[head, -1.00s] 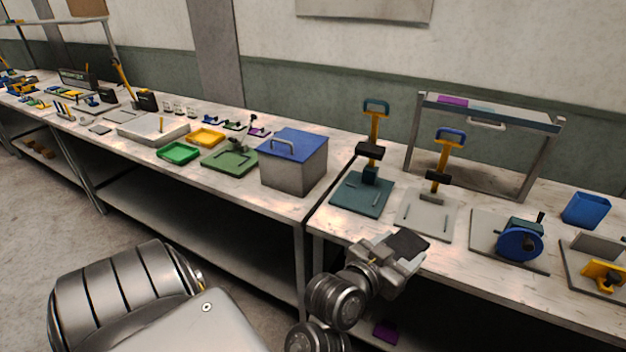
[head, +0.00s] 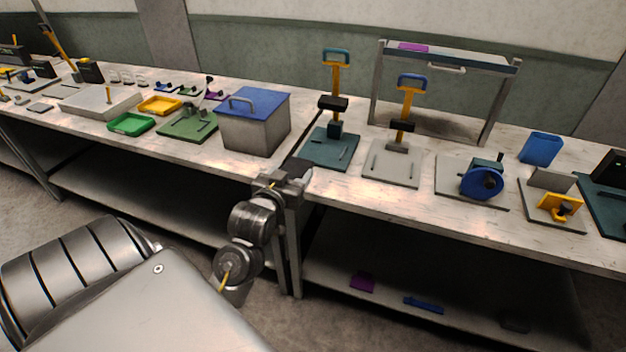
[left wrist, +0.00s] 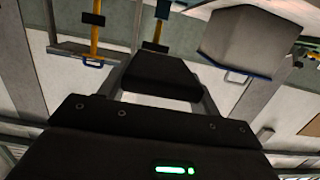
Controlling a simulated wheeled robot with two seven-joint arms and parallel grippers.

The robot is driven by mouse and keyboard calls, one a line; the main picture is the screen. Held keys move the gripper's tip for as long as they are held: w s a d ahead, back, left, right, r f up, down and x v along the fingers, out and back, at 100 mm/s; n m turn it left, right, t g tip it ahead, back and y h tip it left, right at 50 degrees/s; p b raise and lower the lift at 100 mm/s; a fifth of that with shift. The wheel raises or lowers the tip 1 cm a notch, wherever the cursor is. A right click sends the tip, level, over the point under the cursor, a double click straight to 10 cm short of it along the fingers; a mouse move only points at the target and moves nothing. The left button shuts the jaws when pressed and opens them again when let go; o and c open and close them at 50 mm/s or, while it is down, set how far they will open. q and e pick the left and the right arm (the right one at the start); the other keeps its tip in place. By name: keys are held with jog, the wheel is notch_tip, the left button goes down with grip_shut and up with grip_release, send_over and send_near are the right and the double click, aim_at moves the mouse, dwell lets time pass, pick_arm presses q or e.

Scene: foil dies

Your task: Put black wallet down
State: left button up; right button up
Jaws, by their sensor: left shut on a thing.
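The black wallet (left wrist: 160,76) is held between the two fingers of my left gripper (left wrist: 162,92) in the left wrist view. In the head view the dark wallet (head: 298,169) sticks out from the left gripper (head: 287,181) at the front edge of the workbench (head: 340,187), near the seam between two tables. I cannot tell if the wallet touches the bench. My right gripper is not in view.
A grey box with a blue lid (head: 255,121) stands left of the wallet. A teal press (head: 331,149) and a grey press (head: 394,167) stand to its right. A blue crank device (head: 482,182) is farther right. A lower shelf (head: 400,285) holds small items.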

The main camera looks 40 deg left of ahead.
aim_at(305, 164)
pick_arm(q)
jog(key=x, duration=0.3)
jog(key=f+p+x, duration=0.1)
jog(key=x, duration=0.2)
jog(key=f+x, duration=0.1)
jog(key=x, duration=0.2)
jog(key=shift+s, duration=0.2)
jog(key=w+f, duration=0.1)
jog(key=f, duration=0.1)
jog(key=w+a+f, duration=0.1)
jog(key=w+f+p, duration=0.1)
jog(key=w+f, duration=0.1)
jog(key=shift+w+a+f, duration=0.1)
jog(key=shift+a+f, duration=0.15)
jog(key=shift+f, duration=0.05)
jog(key=shift+w+f+p, duration=0.15)
jog(key=shift+f+p, duration=0.1)
jog(key=shift+f, duration=0.6)
jog(key=shift+w+f+p, duration=0.15)
jog(key=shift+f+p, duration=0.1)
jog(key=shift+f, duration=0.8)
jog(key=shift+f, duration=0.15)
jog(key=o, duration=1.1)
